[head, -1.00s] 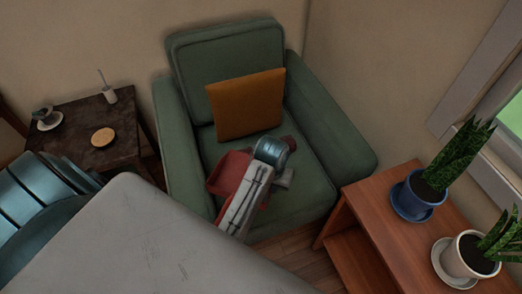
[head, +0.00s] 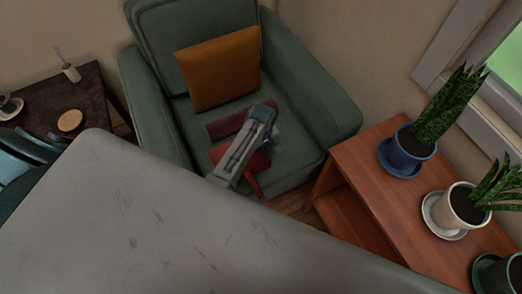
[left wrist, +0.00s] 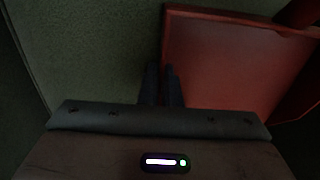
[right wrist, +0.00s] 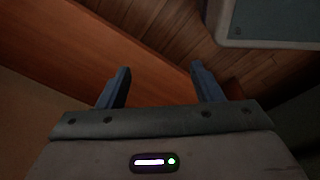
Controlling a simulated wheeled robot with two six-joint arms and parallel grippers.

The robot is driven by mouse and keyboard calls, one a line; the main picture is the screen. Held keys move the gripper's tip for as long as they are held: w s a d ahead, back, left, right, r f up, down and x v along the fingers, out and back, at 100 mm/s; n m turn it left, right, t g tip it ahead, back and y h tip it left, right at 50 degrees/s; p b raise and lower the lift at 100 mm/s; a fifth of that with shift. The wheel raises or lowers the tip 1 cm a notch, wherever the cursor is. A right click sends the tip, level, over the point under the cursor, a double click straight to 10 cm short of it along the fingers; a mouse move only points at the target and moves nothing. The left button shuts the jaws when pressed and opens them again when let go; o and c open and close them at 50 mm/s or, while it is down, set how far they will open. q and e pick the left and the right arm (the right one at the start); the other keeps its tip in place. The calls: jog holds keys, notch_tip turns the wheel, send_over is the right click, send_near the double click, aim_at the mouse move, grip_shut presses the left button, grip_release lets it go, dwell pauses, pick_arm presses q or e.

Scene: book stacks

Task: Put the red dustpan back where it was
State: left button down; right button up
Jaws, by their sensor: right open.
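The red dustpan (head: 253,164) is at the front of the green armchair's seat, partly hidden by my left arm. A darker red part or thing (head: 228,125) shows just behind it; I cannot tell which. In the left wrist view the dustpan's flat red pan (left wrist: 230,65) fills the right side, with a round bar at top right. My left gripper (left wrist: 165,70) has its fingers close together on the pan's left edge and appears shut on it. My right gripper (right wrist: 160,70) is open and empty by a wooden surface; I cannot see it in the head view.
The green armchair (head: 300,75) holds an orange cushion (head: 218,75). A wooden shelf unit (head: 350,160) with potted plants stands at right. A dark side table (head: 85,90) with a coaster (head: 70,121) and small items is at left. A large grey surface covers the foreground.

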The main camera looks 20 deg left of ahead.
pick_arm(q)
notch_tip(320, 180, down, 3)
jog(key=shift+r, duration=0.1)
jog(key=shift+f, duration=0.45)
pick_arm(e)
jog(key=shift+w+a+r, duration=0.1)
jog(key=shift+w+r, duration=0.25)
jog(key=shift+r, duration=0.4)
pick_arm(q)
jog(key=c, duration=1.6)
grip_release()
jog(key=shift+c, duration=0.2)
